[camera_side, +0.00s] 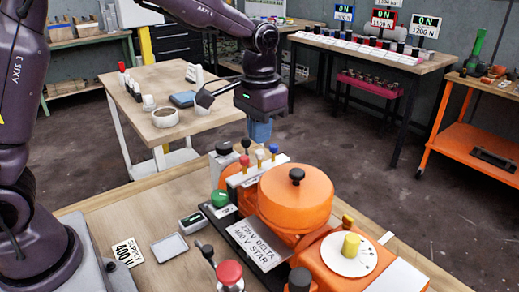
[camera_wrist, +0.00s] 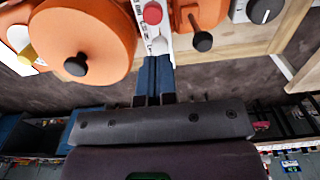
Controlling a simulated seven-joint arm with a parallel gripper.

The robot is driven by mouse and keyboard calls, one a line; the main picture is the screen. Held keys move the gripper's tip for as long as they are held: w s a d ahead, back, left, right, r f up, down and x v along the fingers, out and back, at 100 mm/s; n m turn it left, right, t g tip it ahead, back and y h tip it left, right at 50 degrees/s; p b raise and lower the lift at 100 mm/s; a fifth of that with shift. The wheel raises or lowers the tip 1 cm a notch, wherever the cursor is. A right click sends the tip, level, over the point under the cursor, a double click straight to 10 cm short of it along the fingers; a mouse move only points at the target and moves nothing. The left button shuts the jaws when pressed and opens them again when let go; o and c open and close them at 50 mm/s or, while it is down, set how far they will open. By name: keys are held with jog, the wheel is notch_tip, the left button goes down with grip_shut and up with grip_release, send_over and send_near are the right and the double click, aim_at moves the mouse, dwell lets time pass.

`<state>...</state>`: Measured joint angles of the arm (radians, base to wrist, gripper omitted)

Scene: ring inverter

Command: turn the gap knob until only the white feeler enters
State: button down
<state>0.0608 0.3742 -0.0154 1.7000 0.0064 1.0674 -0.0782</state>
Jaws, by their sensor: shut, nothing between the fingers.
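My gripper (camera_side: 260,140) has blue fingers pointing down, shut and empty, behind the feeler row in the side view; the fingers also show in the wrist view (camera_wrist: 156,75). Feelers with a red top (camera_side: 244,161), a white top (camera_side: 260,155) and a blue top (camera_side: 273,150) stand in a pale strip on the orange machine. The wrist view shows the red (camera_wrist: 152,13) and white (camera_wrist: 158,45) tops just beyond the fingertips; the blue one is not visible there. A yellow knob (camera_side: 351,246) sits on a white dial; a black knob (camera_wrist: 263,9) tops a grey block. I cannot tell which is the gap knob.
The orange drum (camera_side: 298,205) with a black top knob stands beside the feelers. A black-ball lever (camera_wrist: 202,41) is near the fingers. Green (camera_side: 220,198) and red (camera_side: 229,272) buttons and a small grey tray (camera_side: 169,247) are at the front. Open floor lies behind the bench.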

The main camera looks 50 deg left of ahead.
aim_at(260, 151)
jog(key=shift+f, duration=2.35)
dwell(5.2)
